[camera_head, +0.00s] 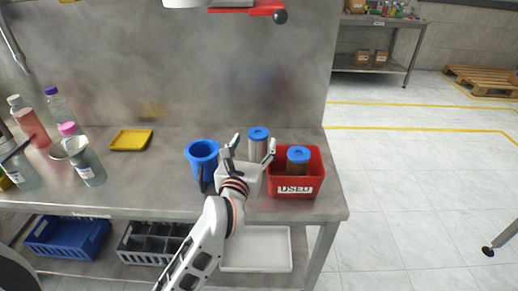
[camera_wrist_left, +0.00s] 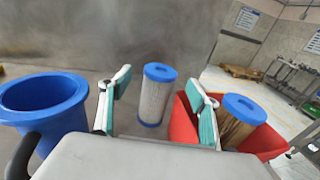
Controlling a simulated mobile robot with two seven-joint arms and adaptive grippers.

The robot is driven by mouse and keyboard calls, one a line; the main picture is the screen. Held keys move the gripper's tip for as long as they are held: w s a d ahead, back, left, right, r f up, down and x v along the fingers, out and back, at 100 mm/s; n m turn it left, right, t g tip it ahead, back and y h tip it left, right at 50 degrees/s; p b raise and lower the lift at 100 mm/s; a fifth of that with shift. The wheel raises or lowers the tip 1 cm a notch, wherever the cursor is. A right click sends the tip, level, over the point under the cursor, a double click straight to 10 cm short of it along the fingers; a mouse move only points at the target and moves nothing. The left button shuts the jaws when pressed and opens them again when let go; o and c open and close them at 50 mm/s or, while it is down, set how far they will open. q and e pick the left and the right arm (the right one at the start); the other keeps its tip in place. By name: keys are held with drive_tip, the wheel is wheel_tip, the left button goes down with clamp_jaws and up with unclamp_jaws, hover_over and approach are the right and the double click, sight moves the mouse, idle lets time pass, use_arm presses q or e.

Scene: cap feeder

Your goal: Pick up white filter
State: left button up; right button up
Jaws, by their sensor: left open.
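The white filter (camera_head: 258,146), a pale pleated cylinder with a blue cap, stands upright on the metal table beside the red bin. It also shows in the left wrist view (camera_wrist_left: 153,98), beyond and between my open fingers. My left gripper (camera_head: 253,148) is open and empty, in front of the filter; its palm hides the filter's lower part in the head view. A brown filter with a blue cap (camera_head: 298,158) stands in the red bin labelled USED (camera_head: 296,190). My right gripper is not in view.
A blue jug (camera_head: 203,155) stands close left of my left gripper. Further left are a yellow tray (camera_head: 131,140) and several bottles. A metal wall rises behind the table. Blue and grey crates and a white tray (camera_head: 258,250) sit on the lower shelf.

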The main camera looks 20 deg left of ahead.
sight(256, 139)
use_arm(q)
drive_tip(key=w, duration=0.4)
drive_tip(key=shift+a+f, duration=0.1)
drive_tip(key=shift+f, duration=0.05)
drive_tip(key=c, duration=1.5)
drive_tip(key=shift+c, duration=0.5)
